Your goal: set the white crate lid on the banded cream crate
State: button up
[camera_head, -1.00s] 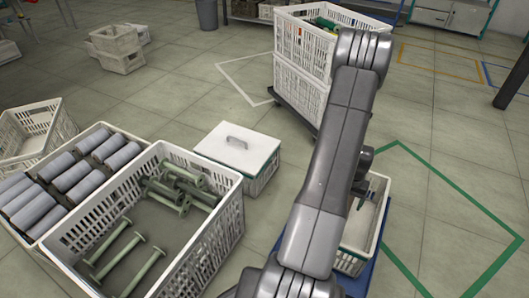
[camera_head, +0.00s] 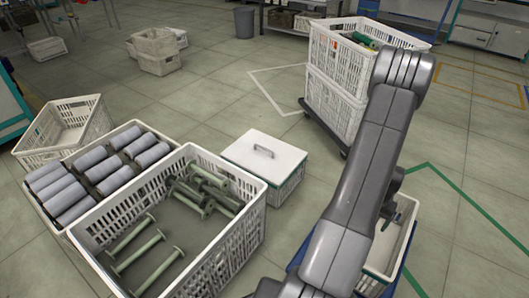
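The white lid (camera_head: 262,157) with a grey handle lies flat on top of a small pale crate (camera_head: 285,189) with a dark green line under the lid. The lid appears seated on that crate. Another open pale crate (camera_head: 376,284) with a green band along its rim stands at the lower right, partly hidden behind my arm. I cannot tell for certain which one is the cream crate. My gripper (camera_head: 388,221) is mostly hidden behind my arm, above the open crate and right of the lid. Its finger opening is not clear.
A large white crate (camera_head: 250,228) with green bobbins stands left of the lidded crate. A crate of grey rolls (camera_head: 47,207) is beside it. Stacked white crates (camera_head: 333,85) stand on a dolly behind. Bare floor lies behind the lidded crate.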

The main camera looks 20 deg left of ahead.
jog(key=shift+f, duration=0.1)
dwell(0.3)
notch_tip(320, 180, down, 13)
jog(key=b, duration=0.5)
notch_tip(320, 180, up, 4)
jog(key=shift+r+p, duration=0.25)
jog(key=shift+p, duration=0.85)
jog(key=shift+f, duration=0.1)
